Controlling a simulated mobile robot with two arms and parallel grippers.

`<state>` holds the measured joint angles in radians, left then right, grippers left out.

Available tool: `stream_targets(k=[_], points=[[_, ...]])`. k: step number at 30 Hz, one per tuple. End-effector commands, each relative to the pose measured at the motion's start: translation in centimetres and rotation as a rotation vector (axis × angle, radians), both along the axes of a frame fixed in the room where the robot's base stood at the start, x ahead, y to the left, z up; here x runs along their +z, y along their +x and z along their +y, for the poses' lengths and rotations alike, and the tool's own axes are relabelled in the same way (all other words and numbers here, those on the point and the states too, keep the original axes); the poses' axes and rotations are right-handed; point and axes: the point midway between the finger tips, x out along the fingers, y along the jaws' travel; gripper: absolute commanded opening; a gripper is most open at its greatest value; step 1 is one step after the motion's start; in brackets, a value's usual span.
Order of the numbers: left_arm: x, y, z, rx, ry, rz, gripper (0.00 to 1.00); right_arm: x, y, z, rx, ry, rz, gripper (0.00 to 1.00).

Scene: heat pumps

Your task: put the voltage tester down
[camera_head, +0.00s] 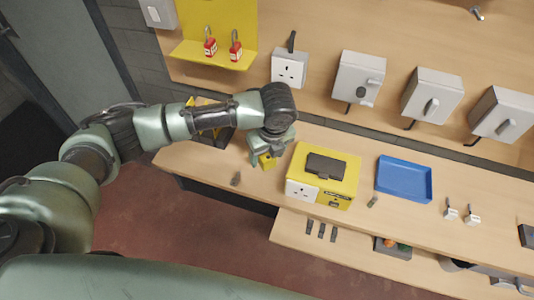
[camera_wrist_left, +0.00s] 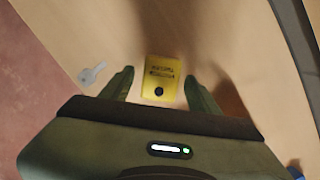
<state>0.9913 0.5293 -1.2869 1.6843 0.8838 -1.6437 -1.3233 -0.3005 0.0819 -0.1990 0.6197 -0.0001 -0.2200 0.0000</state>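The voltage tester (camera_wrist_left: 162,70) is a small yellow block with dark print and a black round spot. In the left wrist view it sits between the fingers of my left gripper (camera_wrist_left: 159,80), with a gap showing on each side. In the head view the yellow tester (camera_head: 267,161) shows just under my left gripper (camera_head: 265,156), at the bench (camera_head: 210,158) near its front edge. The gripper is open and hides part of it. I cannot tell whether its underside touches the bench. My right gripper is not in view.
A grey key (camera_wrist_left: 92,73) lies left of the tester. A yellow box with a socket (camera_head: 340,187) and a dark device (camera_head: 326,166) on top stands close on the right. A blue tray (camera_head: 404,180) lies further right. Grey wall boxes (camera_head: 358,77) line the back.

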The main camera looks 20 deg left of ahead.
Motion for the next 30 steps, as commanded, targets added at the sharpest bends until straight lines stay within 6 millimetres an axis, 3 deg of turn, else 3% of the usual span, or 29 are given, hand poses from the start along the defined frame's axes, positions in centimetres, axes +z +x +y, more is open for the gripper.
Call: stream_targets(k=[7,21,30], points=[[1.0,-0.1,-0.2,0.001,-0.002,-0.001,0.61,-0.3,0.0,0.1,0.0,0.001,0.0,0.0],[9.9,-1.3,-1.5,-0.001,-0.002,-0.004,0.61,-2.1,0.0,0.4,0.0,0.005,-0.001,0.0],[11.9,-1.7,-1.7,0.001,0.0,0.0,0.61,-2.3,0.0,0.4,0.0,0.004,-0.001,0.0]])
